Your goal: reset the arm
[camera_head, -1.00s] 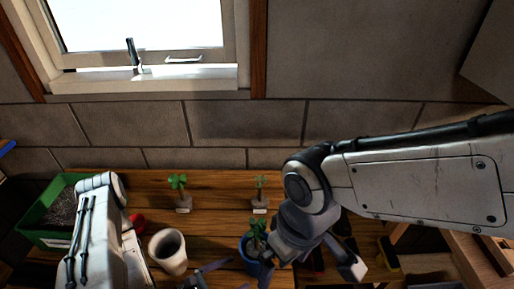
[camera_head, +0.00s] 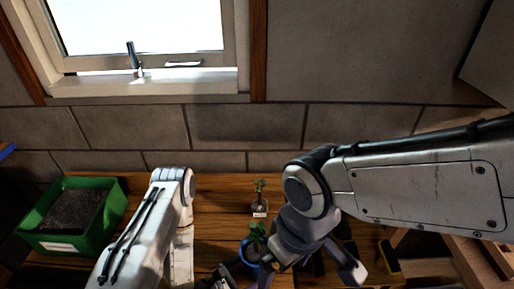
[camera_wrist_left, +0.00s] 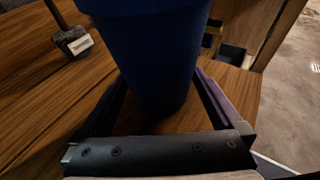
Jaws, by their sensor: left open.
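My left arm reaches in from the left in the head view. Its gripper (camera_head: 237,277) is at the bottom edge, partly cut off, next to a blue pot (camera_head: 266,267) with a green plant (camera_head: 257,236). In the left wrist view, the open fingers (camera_wrist_left: 160,85) stand on both sides of the blue pot (camera_wrist_left: 150,45). I cannot tell whether they touch it. My right gripper (camera_head: 318,266) hangs just right of the pot with its fingers apart and seemingly empty.
A green crate of dark soil (camera_head: 103,217) stands at the left of the wooden bench (camera_head: 215,205). A small seedling in a labelled block (camera_head: 260,203) stands behind the blue pot. Dark items and a yellow-edged one (camera_head: 390,257) lie at the right. A wall and window close the back.

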